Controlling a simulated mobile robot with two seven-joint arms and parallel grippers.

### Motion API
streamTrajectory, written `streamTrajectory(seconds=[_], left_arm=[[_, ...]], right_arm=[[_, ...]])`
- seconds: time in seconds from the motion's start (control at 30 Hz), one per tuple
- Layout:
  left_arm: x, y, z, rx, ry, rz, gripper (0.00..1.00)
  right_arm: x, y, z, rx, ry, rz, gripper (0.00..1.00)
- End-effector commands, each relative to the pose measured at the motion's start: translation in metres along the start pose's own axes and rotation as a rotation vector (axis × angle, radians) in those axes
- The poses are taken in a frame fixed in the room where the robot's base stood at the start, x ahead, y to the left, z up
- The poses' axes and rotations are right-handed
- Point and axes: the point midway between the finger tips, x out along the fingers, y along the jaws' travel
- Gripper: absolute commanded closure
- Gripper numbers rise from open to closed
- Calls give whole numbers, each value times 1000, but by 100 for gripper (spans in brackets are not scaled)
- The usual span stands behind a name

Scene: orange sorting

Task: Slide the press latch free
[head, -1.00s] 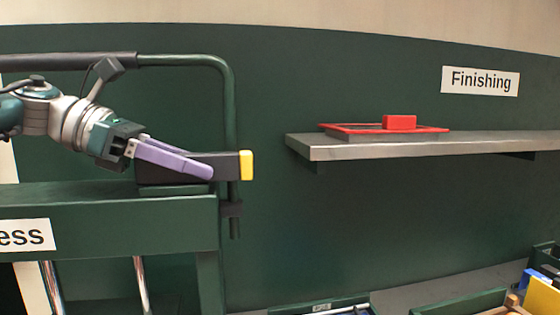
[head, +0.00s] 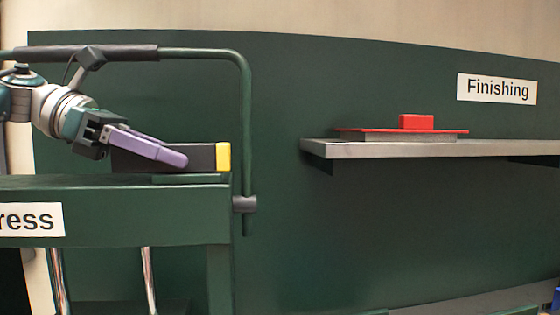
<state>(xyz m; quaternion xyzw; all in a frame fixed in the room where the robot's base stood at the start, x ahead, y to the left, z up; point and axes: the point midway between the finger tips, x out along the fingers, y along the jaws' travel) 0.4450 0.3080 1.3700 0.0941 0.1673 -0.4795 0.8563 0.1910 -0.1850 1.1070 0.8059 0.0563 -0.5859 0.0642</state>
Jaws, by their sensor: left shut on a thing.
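The press latch (head: 200,158) is a black bar with a yellow end cap (head: 223,157). It lies along the top of the green press (head: 130,213), and its yellow end is near the press's right end. My left gripper (head: 172,158) has lavender fingers angled down to the right. They are shut on the latch along its left and middle part, hiding some of the bar. The far finger is mostly hidden. My right gripper is not in view.
A green pipe with a dark sleeve (head: 90,53) arches over the press and comes down at its right. A grey shelf (head: 400,149) at right holds a red frame with a red block (head: 416,121), under a "Finishing" sign (head: 497,89). Open space lies between press and shelf.

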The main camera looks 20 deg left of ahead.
Motion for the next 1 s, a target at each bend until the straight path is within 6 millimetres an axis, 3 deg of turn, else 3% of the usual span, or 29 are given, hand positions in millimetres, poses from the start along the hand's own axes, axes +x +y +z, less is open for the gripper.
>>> streamTrajectory(seconds=[0.07,0.1,0.33,0.67,1.0], left_arm=[[-3,0,0,-1,4,0,100],[-3,0,0,-1,5,0,68],[-2,0,0,-1,4,0,42],[-6,1,-2,-1,4,2,40],[-61,1,-1,0,2,5,40]], right_arm=[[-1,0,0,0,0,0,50],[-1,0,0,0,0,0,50],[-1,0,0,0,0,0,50],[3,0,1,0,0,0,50],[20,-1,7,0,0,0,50]])
